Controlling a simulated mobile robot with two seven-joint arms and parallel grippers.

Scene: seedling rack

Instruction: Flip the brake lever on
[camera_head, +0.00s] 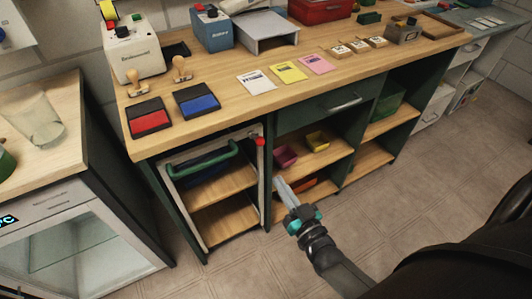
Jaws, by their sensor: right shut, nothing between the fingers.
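A small lever with a red knob (260,142) sits at the upper right corner of a shelved rack (228,213) under the wooden bench. I take it for the brake lever; its exact tilt is too small to tell. The rack has a green handle (203,161) across its top front. My right gripper (280,184) is shut and empty. In the picture it is below and slightly right of the red knob, apart from it. My left gripper is not in view.
The bench top (225,110) holds a red ink pad (150,119), a blue ink pad (198,101), stamps and cards. Open shelves with small bins (318,140) are right of the rack. A glass-front cabinet (75,245) stands at left. Floor (420,165) in front is clear.

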